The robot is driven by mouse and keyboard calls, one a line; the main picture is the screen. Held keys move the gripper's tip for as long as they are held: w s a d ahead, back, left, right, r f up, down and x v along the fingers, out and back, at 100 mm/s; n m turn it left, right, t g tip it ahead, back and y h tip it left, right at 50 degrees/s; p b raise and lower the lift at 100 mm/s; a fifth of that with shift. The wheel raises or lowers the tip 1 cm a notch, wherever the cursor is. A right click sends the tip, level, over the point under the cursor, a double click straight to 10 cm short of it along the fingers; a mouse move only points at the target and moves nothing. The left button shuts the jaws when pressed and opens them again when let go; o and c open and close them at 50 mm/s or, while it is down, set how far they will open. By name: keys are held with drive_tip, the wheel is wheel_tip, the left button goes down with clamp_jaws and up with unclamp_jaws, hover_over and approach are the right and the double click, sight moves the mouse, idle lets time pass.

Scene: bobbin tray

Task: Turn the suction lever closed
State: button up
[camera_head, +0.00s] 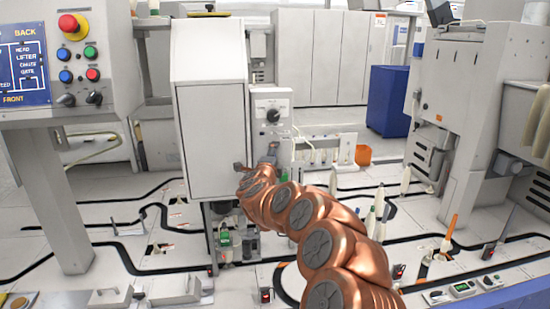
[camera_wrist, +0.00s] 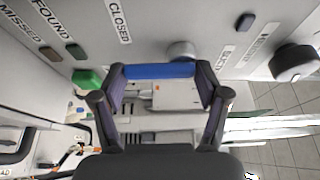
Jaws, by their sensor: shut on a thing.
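My gripper (camera_wrist: 160,74) is shut on a blue bar (camera_wrist: 158,70), which appears to be the suction lever's handle, with one dark fingertip at each end of it. A round grey hub (camera_wrist: 182,49) shows just behind the bar in the wrist view. A label reading CLOSED (camera_wrist: 118,22) lies on the pale panel to the upper left of the bar. A second label (camera_wrist: 226,57) to the right is too small to read. In the head view my copper arm reaches to the side of the white cabinet (camera_head: 211,130), and the lever cannot be made out there.
A green button (camera_wrist: 88,79) is left of my gripper, and a dark knob (camera_wrist: 294,62) is at the right. A control box (camera_head: 72,55) stands at the left in the head view. Several bobbins (camera_head: 448,232) stand on the floor tracks at the right.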

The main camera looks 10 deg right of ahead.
drive_tip(key=shift+f, duration=0.15)
drive_tip(key=o, duration=1.1)
drive_tip(key=shift+o, duration=0.2)
drive_tip(key=v, duration=1.2)
